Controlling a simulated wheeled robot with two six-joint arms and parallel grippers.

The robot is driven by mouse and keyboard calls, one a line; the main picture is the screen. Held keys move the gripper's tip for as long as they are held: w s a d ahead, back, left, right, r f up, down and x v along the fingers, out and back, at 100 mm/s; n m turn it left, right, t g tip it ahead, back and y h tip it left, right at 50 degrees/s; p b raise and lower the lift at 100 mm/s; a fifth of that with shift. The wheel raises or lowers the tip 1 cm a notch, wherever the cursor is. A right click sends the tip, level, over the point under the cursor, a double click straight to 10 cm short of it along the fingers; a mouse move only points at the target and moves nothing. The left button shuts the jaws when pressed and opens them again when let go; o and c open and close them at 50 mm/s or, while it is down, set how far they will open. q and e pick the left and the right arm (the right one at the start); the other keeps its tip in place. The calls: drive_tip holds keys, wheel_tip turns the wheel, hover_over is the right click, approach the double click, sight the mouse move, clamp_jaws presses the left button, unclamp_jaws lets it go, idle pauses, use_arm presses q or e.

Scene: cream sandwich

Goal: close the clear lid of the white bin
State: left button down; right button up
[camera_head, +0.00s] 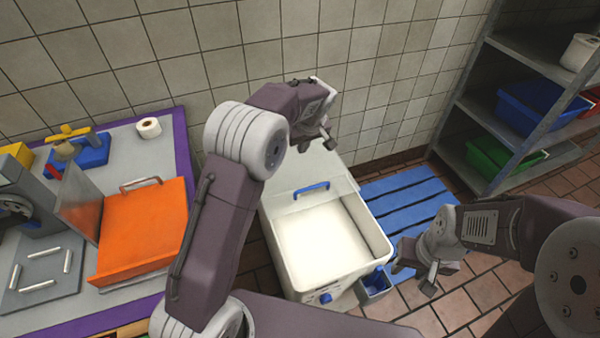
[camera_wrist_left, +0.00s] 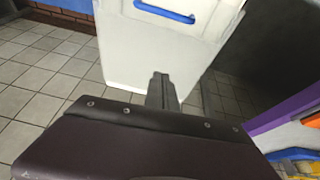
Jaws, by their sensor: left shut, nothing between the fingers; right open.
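The white bin (camera_head: 357,225) stands on the floor in the middle of the head view, its top open and its pale inside showing. Its clear lid (camera_head: 300,165) is raised at the back, near the tiled wall. A blue handle (camera_head: 311,188) shows at the bin's back; it also shows at the top of the left wrist view (camera_wrist_left: 165,11), on a pale panel. My left gripper (camera_head: 328,140) is shut and empty, over the raised lid's upper right; its fingers also show in the wrist view (camera_wrist_left: 161,90). I cannot tell whether they touch the lid. My right gripper (camera_head: 416,274) is open, right of the bin's front.
A blue slatted pallet (camera_head: 400,195) lies right of the bin, with a small blue container (camera_head: 374,284) at the bin's front right. A table (camera_head: 150,165) with an orange panel (camera_head: 140,235) stands left. Shelves (camera_head: 520,70) with coloured crates stand right.

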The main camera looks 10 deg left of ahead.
use_arm(q)
wheel_tip(320, 180, down, 3)
drive_tip(key=s+d, duration=0.1)
drive_tip(key=d, duration=0.1)
drive_tip(key=b, duration=0.1)
hover_over(307, 192)
drive_tip(key=w+a, duration=0.2)
drive_tip(key=w, duration=0.1)
drive_tip(key=f, duration=0.9)
drive_tip(key=shift+w+f, duration=0.2)
drive_tip(key=shift+f, duration=0.1)
drive_tip(key=shift+s+d+f, duration=0.1)
drive_tip(key=shift+s+d, duration=0.25)
drive_tip(key=shift+s, duration=0.2)
drive_tip(key=shift+s+d+f, duration=0.1)
drive_tip(key=shift+s+d, duration=0.25)
drive_tip(key=shift+s, duration=0.2)
drive_tip(key=shift+s+d, duration=0.3)
drive_tip(key=shift+s, duration=0.25)
use_arm(e)
drive_tip(key=shift+s+d+f, duration=0.1)
drive_tip(key=shift+s+f, duration=0.1)
drive_tip(key=shift+f, duration=0.25)
drive_tip(key=shift+s+d+f, duration=0.1)
drive_tip(key=shift+s+f, duration=0.05)
drive_tip(key=shift+f, duration=0.25)
use_arm(q)
drive_tip(key=shift+w, duration=0.1)
use_arm(e)
drive_tip(key=shift+f, duration=0.1)
